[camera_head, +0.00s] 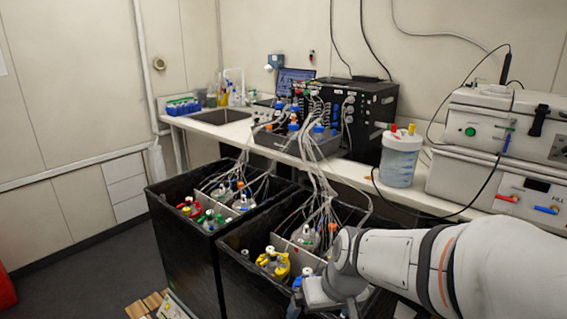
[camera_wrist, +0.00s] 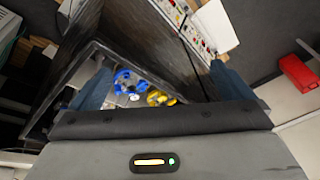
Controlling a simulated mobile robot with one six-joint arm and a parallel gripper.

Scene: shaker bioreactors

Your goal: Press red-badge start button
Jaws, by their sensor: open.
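My gripper (camera_wrist: 156,84) is open in the wrist view, with its two blue-grey fingers wide apart and nothing between them. It points down over a black shaker box, whose dark side wall (camera_wrist: 130,38) rises near the fingers. A pale control panel (camera_wrist: 196,28) with small red and other marks lies beyond the fingers, at the upper right of the wrist view. I cannot tell which mark is the red-badge start button. In the head view, a panel (camera_head: 173,306) shows partly at the bottom edge.
Two black shaker boxes (camera_head: 180,245) hold bottles with yellow, red, green and blue caps, and tubing (camera_head: 318,190) runs up from them to the bench. A red box (camera_wrist: 298,73) lies at the right in the wrist view. Dark floor (camera_head: 95,268) is free on the left.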

